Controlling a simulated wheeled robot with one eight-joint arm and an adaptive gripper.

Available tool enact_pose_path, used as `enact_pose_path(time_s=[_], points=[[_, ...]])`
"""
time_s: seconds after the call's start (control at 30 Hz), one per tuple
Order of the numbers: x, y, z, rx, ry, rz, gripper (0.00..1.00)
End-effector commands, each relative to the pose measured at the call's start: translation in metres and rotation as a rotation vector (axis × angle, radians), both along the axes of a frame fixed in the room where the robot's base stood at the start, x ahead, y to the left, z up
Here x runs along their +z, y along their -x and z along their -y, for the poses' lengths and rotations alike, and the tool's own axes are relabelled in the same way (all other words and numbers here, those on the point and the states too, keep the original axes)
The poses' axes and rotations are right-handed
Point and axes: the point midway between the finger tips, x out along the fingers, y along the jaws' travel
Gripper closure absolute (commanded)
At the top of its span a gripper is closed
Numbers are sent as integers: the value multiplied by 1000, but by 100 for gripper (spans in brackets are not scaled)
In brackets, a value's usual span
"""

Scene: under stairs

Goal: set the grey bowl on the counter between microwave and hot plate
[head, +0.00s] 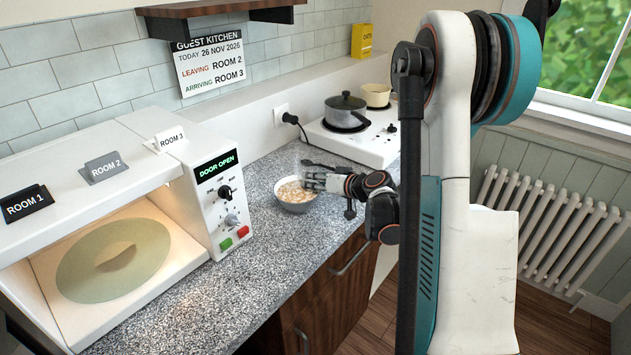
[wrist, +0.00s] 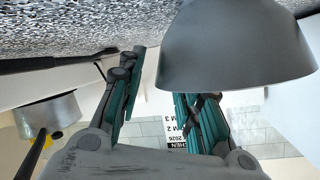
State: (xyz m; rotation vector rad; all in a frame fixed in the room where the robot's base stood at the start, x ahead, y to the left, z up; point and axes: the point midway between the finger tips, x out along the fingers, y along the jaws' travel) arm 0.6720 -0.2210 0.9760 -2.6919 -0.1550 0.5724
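The grey bowl (head: 296,205), filled with something pale and lumpy, appears to stand upright on the speckled counter (head: 262,250), between the microwave (head: 203,190) and the hot plate (head: 375,147). My gripper (head: 310,179) is at the bowl's right, far rim. In the upside-down wrist view the bowl (wrist: 237,45) fills the upper right. The gripper's fingers (wrist: 162,80) are spread apart with a gap between them. One finger shows clear of the bowl; the other's tip is hidden behind the bowl's wall. I cannot tell if either touches it.
The microwave reads DOOR OPEN; its turntable (head: 112,258) shows inside. A lidded pot (head: 345,111) and a cream pan (head: 376,95) stand on the hot plate. A black plug and cable (head: 291,118) hang at the wall behind. Counter is clear in front of the bowl.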

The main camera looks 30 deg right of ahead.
Motion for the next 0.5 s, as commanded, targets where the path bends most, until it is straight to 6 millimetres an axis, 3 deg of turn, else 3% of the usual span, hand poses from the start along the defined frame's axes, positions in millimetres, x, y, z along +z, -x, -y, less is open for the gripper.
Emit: enact_pose_path(time_s=[0.2,0.5], points=[[6,3,1,-1,0,-1,68],[28,55,12,-4,-1,0,68]])
